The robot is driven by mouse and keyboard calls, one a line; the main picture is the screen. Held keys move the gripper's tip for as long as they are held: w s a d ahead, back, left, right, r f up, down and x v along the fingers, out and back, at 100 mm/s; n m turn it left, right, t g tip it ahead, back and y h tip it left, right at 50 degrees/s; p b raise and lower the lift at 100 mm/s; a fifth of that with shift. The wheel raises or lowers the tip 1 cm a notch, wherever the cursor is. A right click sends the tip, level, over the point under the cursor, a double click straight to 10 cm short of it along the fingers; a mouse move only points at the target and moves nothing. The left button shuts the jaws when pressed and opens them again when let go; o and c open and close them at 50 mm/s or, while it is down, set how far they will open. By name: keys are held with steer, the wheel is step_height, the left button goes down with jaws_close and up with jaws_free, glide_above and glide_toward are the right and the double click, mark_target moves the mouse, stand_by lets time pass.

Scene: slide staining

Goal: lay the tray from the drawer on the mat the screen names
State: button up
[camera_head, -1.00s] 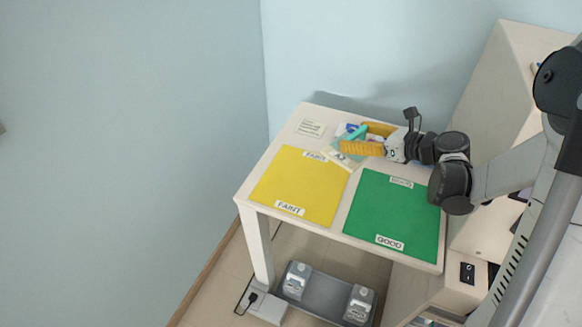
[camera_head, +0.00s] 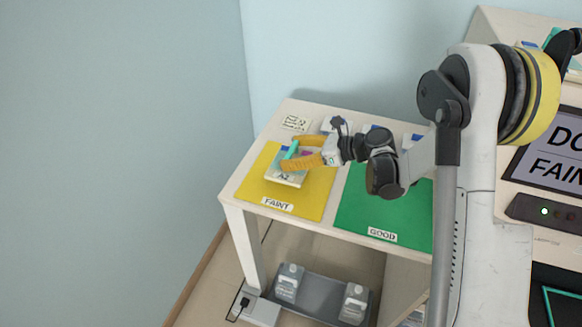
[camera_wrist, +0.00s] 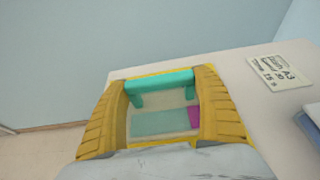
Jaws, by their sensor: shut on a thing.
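The tray (camera_head: 287,180) is pale with a label that looks like "A2" and a teal handle (camera_wrist: 160,82). My gripper (camera_head: 288,154), with yellow ribbed fingers, is shut on the tray by its handle. The tray is over the back part of the yellow mat (camera_head: 313,205), labelled FAINT; I cannot tell whether it touches the mat. The green mat (camera_head: 405,210), labelled GOOD, lies to the right and is bare in its visible part. The screen (camera_head: 560,158) at the right edge is cut off; it reads "DO" and "FAIN".
A small written card (camera_head: 296,123) lies at the table's back left; it also shows in the wrist view (camera_wrist: 280,66). Several blue-marked items stand along the table's back, partly behind my arm. Grey equipment (camera_head: 320,293) is under the table. A wall is behind.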

step_height(320, 180, down, 4)
steer(key=shift+f+b, duration=0.15)
steer(key=shift+b, duration=1.05)
